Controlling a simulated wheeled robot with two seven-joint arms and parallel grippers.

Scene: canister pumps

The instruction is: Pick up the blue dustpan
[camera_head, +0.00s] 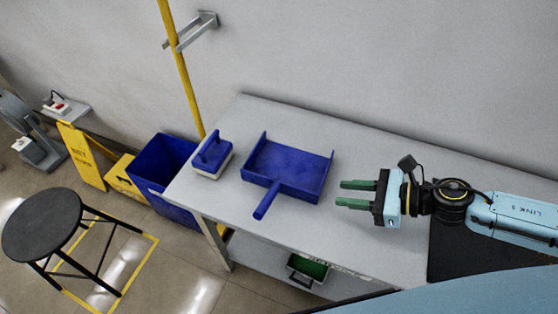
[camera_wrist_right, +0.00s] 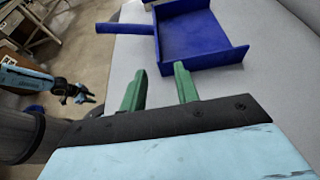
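The blue dustpan (camera_head: 290,165) lies on the grey table, its handle (camera_head: 266,200) pointing toward the table's front edge. In the right wrist view the dustpan (camera_wrist_right: 195,38) is ahead of the fingers, with its handle reaching left. My right gripper (camera_head: 347,194) is to the right of the dustpan, apart from it, with its two green fingers spread and nothing between them. The same open fingers show in the right wrist view (camera_wrist_right: 160,82). My left gripper is not in the head view. In the right wrist view a small dark gripper (camera_wrist_right: 84,96) on a light-blue arm shows at left, too small to read.
A blue brush-like block (camera_head: 212,155) sits left of the dustpan on the table (camera_head: 365,150). A blue bin (camera_head: 160,165), a yellow pole (camera_head: 182,75) and a black stool (camera_head: 42,222) stand left of the table. A wall runs behind.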

